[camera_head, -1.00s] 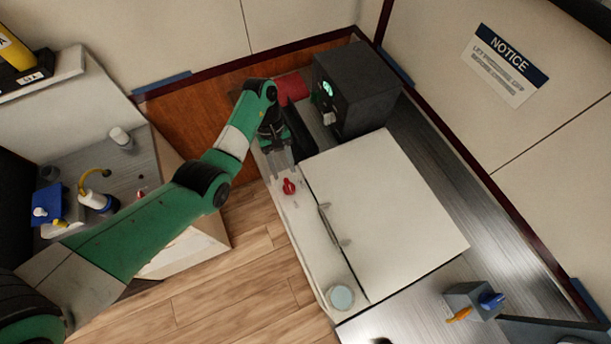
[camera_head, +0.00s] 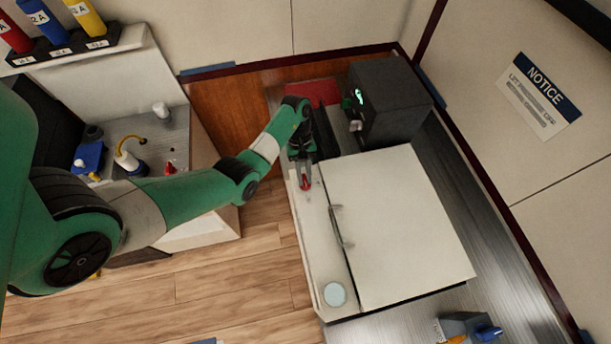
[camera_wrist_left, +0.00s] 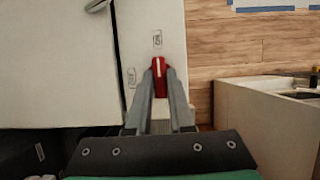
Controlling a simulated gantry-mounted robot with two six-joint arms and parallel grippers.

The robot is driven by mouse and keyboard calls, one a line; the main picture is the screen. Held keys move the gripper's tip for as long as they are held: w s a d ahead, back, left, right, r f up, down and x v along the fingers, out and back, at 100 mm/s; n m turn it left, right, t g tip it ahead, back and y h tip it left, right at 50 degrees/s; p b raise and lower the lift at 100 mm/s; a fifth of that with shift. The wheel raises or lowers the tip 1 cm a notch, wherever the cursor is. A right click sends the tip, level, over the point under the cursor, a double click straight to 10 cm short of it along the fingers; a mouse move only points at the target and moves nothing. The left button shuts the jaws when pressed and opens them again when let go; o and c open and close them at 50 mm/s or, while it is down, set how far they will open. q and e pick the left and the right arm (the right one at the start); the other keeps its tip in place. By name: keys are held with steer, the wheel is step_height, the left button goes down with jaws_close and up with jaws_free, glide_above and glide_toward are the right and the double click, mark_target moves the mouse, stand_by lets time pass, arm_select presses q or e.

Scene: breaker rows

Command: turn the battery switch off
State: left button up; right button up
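The battery switch is a red handle (camera_head: 306,184) on the narrow white panel (camera_head: 317,245) beside the white cabinet door. In the left wrist view the red handle (camera_wrist_left: 159,66) points toward the ON label (camera_wrist_left: 157,39). The OFF label (camera_wrist_left: 131,77) is to its left. My left gripper (camera_head: 305,178) is down at the switch, its two fingers on either side of the handle with no clear gap left between them. My right gripper is not in view.
The white cabinet door (camera_head: 398,230) with handles lies right of the panel. A dark box (camera_head: 390,102) stands behind it. A round pale disc (camera_head: 335,294) is at the panel's front end. A side counter (camera_head: 177,132) with small items stands left, above open wood floor (camera_head: 240,295).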

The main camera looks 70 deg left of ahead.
arm_select(q)
jaws_close()
steer(key=shift+n, duration=0.3)
steer(key=n+t, duration=0.1)
steer(key=n, duration=0.2)
steer(key=shift+s+n+t, duration=0.15)
steer(key=shift+n+t, duration=0.15)
steer(key=n, duration=0.2)
steer(key=n+t, duration=0.1)
steer(key=n, duration=0.1)
steer(key=shift+s+d+n+t+y, duration=0.1)
steer(key=shift+d+n+t+y, duration=0.05)
steer(key=shift+n+t+y, duration=0.2)
steer(key=n+y, duration=0.1)
steer(key=n, duration=0.1)
steer(key=n+t, duration=0.1)
steer(key=n, duration=0.2)
steer(key=shift+d+y, duration=0.1)
steer(key=shift+y, duration=0.25)
steer(key=shift+s+n+t+y, duration=0.1)
steer(key=shift+n+t+y, duration=0.45)
steer(key=shift+n, duration=1.4)
